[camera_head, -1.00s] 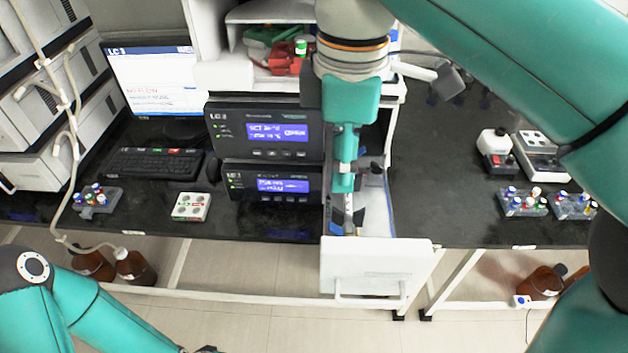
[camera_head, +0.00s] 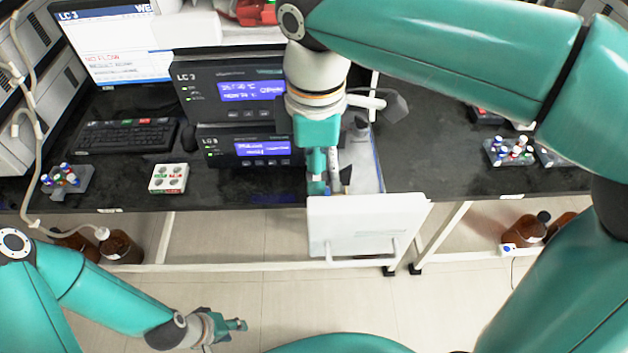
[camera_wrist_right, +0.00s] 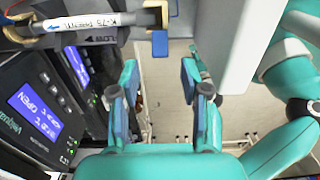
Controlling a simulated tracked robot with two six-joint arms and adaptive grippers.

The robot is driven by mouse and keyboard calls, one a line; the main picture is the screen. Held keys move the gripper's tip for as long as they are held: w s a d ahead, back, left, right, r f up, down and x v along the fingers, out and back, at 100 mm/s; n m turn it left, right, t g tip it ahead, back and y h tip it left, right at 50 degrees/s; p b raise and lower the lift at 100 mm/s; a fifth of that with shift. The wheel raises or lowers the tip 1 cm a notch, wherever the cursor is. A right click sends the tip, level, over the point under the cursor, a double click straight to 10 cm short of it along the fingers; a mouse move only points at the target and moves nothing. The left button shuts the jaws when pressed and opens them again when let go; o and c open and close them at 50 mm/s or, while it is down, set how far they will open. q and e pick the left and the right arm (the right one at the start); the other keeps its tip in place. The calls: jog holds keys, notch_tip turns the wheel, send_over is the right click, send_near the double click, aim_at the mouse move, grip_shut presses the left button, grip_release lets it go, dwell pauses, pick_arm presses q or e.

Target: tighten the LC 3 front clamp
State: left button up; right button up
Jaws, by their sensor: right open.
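The LC 3 stack shows in the head view as two dark modules with blue displays, an upper one (camera_head: 190,77) and a lower one (camera_head: 225,150). An open white drawer (camera_head: 368,228) sticks out beside them. My right gripper (camera_head: 318,187) points down over the drawer, its tips partly hidden. In the right wrist view my right gripper (camera_wrist_right: 158,82) is open with nothing between its fingers. Above it a labelled column (camera_wrist_right: 95,20) lies across, ending at a dark clamp-like fitting (camera_wrist_right: 155,15); I cannot tell whether this is tightened. My left gripper (camera_head: 235,325) is low over the floor, away from the bench.
A keyboard (camera_head: 128,136), a white block with round wells (camera_head: 169,178) and a vial rack (camera_head: 66,180) stand left on the bench. Another vial rack (camera_head: 510,152) is at the right. Brown bottles (camera_head: 121,247) stand below. The bench right of the drawer is mostly clear.

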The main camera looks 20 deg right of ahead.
aim_at(330, 192)
jog(key=shift+f, duration=1.95)
grip_shut()
